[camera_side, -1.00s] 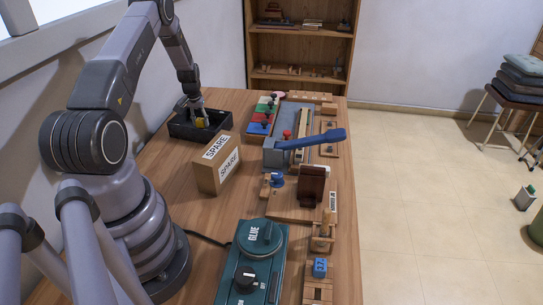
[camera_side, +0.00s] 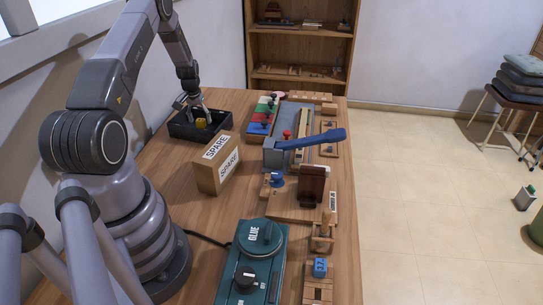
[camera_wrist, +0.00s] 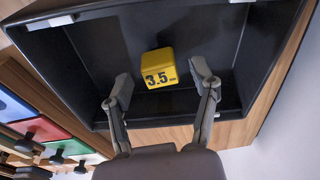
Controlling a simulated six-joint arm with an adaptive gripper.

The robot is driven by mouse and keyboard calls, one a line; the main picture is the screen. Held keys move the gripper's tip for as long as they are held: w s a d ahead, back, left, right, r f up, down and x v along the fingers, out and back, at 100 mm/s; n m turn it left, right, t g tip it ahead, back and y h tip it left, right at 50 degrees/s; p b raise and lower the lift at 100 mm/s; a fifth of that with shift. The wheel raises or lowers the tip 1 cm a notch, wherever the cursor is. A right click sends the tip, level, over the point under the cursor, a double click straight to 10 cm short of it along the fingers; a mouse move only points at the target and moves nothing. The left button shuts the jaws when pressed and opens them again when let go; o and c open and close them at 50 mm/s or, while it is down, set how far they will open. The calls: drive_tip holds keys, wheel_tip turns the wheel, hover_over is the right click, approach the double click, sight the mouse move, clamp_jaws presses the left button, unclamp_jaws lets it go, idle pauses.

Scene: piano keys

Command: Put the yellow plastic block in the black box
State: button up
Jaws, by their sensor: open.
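The yellow block (camera_wrist: 160,69), marked "3.5", lies on the floor of the black box (camera_wrist: 275,22) in the wrist view. In the side view the yellow block (camera_side: 201,123) shows inside the black box (camera_side: 181,130) at the back left of the table. My gripper (camera_wrist: 160,88) is open, with its fingers apart at either side of the block's near face and a visible gap to each. In the side view my gripper (camera_side: 196,108) is over the box from above.
A cardboard box marked "SPARE" (camera_side: 217,165) stands in front of the black box. Coloured panels with knobs (camera_side: 264,116) and a blue lever (camera_side: 318,138) lie to the right. A green glue machine (camera_side: 252,262) is at the front.

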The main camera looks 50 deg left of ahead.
wheel_tip(320, 180, up, 11)
drive_tip(key=s+d, duration=0.1)
drive_tip(key=w+d+r+m+t, duration=0.2)
drive_tip(key=w+d+r+m, duration=0.1)
drive_tip(key=d+r, duration=1.55)
drive_tip(key=s+d+r+m+t, duration=0.1)
drive_tip(key=s+d+r+m, duration=0.1)
drive_tip(key=s+d+r, duration=0.35)
drive_tip(key=s+d+r+m, duration=0.1)
drive_tip(key=s+d+r, duration=0.15)
drive_tip(key=d, duration=0.65)
drive_tip(key=s+d+m+t+h, duration=0.1)
drive_tip(key=s+d+m, duration=0.2)
drive_tip(key=s+d, duration=0.5)
drive_tip(key=s, duration=0.4)
drive_tip(key=shift+s, duration=0.2)
